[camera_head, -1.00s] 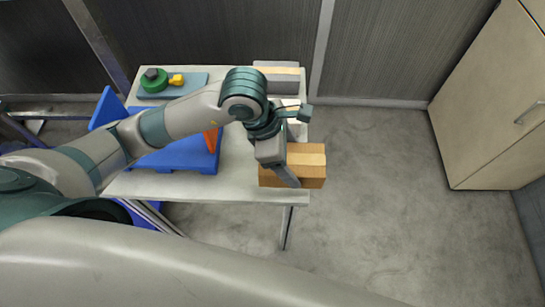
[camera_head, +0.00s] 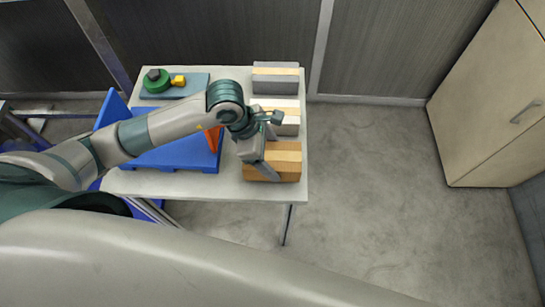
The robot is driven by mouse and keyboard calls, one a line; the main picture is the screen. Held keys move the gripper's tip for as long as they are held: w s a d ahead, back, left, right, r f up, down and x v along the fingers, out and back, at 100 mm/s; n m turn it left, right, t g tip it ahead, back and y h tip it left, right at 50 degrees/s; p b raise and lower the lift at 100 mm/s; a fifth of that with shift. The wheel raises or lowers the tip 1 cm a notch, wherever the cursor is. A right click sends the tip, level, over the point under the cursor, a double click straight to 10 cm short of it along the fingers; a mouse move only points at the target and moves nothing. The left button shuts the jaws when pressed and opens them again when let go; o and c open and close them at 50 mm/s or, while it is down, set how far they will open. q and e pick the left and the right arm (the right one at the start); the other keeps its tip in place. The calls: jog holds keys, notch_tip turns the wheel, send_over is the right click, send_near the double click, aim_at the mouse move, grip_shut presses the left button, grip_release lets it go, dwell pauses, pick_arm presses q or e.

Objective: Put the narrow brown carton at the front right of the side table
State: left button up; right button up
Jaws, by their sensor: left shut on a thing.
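The narrow brown carton (camera_head: 286,163) with a pale tape band is at the front right of the side table (camera_head: 218,186). My left gripper (camera_head: 262,168) is shut on it, with a finger across its left part. The carton looks level and lies close to the table's right edge. I cannot tell whether its underside touches the tabletop. My right gripper is not in view.
A white carton (camera_head: 290,125) and a grey carton (camera_head: 275,80) stand behind along the right side. A blue tray (camera_head: 180,160) with an orange piece (camera_head: 213,138) is left.

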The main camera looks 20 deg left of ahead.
pick_arm(q)
jog(key=shift+f+p, duration=0.3)
jog(key=shift+f, duration=0.75)
jog(key=shift+f, duration=0.15)
jog(key=o, duration=1.3)
jog(key=shift+o, duration=0.2)
jog(key=shift+r, duration=0.2)
